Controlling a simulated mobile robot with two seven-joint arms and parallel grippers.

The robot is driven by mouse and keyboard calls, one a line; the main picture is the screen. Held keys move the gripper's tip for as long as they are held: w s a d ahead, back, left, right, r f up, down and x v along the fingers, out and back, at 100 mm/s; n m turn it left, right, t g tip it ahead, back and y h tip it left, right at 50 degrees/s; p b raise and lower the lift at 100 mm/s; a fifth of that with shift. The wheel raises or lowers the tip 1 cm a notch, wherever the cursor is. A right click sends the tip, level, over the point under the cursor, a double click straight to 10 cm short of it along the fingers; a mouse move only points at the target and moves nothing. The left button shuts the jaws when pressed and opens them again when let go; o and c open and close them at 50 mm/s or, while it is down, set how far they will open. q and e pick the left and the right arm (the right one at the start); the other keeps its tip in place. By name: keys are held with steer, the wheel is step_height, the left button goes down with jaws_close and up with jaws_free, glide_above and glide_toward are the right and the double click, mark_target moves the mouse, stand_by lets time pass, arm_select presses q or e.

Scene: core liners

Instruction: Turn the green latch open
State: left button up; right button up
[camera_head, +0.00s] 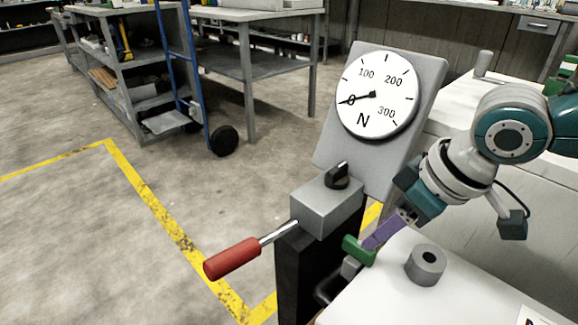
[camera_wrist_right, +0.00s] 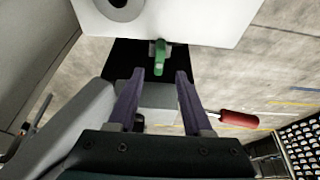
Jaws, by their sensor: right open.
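I cannot tell whether a finger touches the latch. My left gripper is not in view.
A dial gauge (camera_head: 376,95) stands tilted behind a grey box (camera_head: 326,206) with a black knob (camera_head: 337,175). A red-handled lever (camera_head: 232,259) sticks out left. A grey cylinder (camera_head: 426,265) stands on the white table (camera_head: 400,303). Open floor lies to the left.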

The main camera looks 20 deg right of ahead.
mark_target(358, 250)
steer(key=b+x, duration=0.3)
steer(key=x, duration=0.3)
steer(key=shift+w+f, duration=0.2)
steer(key=shift+c, duration=0.3)
jaws_close()
